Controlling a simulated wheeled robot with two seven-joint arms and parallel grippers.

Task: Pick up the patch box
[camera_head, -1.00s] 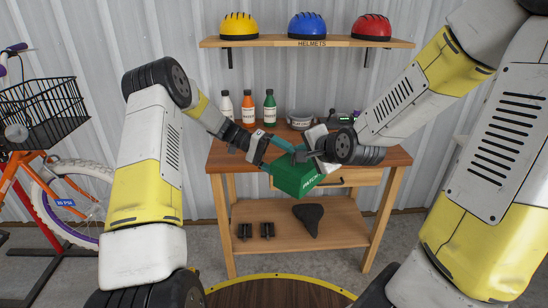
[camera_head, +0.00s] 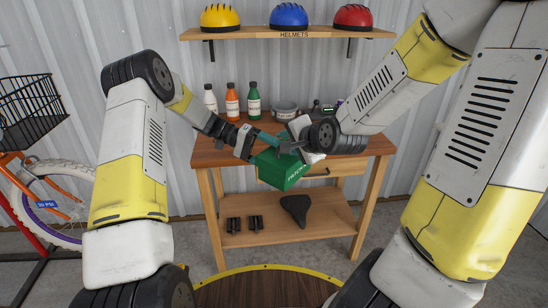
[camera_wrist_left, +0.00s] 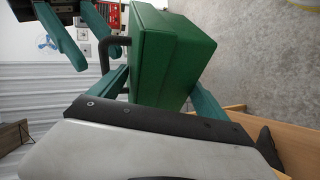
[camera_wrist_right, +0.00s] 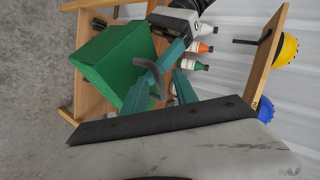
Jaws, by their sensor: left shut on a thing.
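In the left wrist view the box (camera_wrist_left: 170,55) sits between the two teal fingers. A dark curved handle (camera_wrist_left: 117,44) sticks out beside one finger. My right gripper (camera_head: 289,149) is close to the box's upper side. In the right wrist view its teal fingers (camera_wrist_right: 160,92) are apart, near the dark handle (camera_wrist_right: 155,77). I cannot tell whether the handle lies between them.
The wooden workbench (camera_head: 207,155) carries several bottles and a grey tin (camera_head: 285,111) at the back. Its lower shelf (camera_head: 325,212) holds a black saddle (camera_head: 295,208) and two dark pieces. Helmets sit on the wall shelf (camera_head: 260,34). A bicycle (camera_head: 40,190) stands at left.

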